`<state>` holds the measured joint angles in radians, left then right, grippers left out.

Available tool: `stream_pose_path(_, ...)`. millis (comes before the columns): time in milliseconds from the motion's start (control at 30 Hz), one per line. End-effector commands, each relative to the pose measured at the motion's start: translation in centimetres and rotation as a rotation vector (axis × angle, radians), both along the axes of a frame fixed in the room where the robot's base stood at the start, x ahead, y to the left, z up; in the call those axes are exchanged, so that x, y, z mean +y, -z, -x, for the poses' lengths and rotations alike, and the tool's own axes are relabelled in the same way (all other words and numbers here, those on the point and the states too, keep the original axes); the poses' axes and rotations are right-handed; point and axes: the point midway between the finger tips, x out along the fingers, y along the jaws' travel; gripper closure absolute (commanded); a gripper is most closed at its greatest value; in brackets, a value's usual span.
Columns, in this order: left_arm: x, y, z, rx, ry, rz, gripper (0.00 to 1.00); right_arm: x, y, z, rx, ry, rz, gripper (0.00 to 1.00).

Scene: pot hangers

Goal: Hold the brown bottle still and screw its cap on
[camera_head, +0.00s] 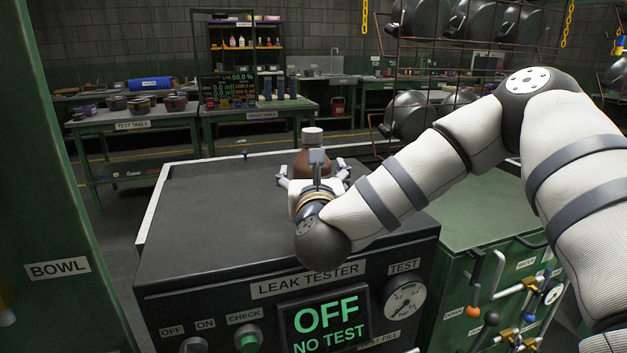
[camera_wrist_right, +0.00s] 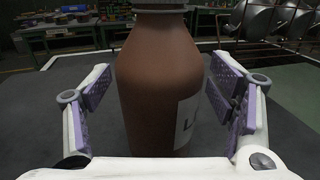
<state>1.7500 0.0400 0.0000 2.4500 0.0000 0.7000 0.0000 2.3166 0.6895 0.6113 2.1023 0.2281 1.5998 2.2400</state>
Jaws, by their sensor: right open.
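The brown bottle (camera_head: 313,160) stands upright on the dark top of the leak tester (camera_head: 220,205). A white cap (camera_head: 312,136) sits on top of its neck; I cannot tell how tightly. My right gripper (camera_head: 313,172) is at the bottle, with its arm coming in from the right and hiding the lower part. In the right wrist view the bottle (camera_wrist_right: 160,80) stands between the open fingers (camera_wrist_right: 165,105), with a visible gap on each side. A white label shows on its right side. My left gripper is in neither view.
The leak tester's front has a screen (camera_head: 325,318) reading OFF, NO TEST, plus knobs and a gauge (camera_head: 404,300). A green bench with levers (camera_head: 490,318) adjoins at right. A green panel marked BOWL (camera_head: 57,269) stands at left. The tester top left of the bottle is clear.

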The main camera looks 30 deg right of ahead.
Motion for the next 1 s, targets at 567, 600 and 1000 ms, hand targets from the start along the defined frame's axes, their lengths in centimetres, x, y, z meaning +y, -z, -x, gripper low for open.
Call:
stream_pose_path(567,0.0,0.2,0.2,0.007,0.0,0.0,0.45,5.8,-0.1,9.8,0.001,-0.013,0.002,0.23)
stream_pose_path(600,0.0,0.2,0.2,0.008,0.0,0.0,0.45,5.9,-0.1,10.0,0.0,-0.011,0.001,0.23)
stream_pose_path(1000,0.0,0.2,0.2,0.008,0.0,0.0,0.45,5.8,-0.1,10.6,-0.002,-0.001,0.0,0.23)
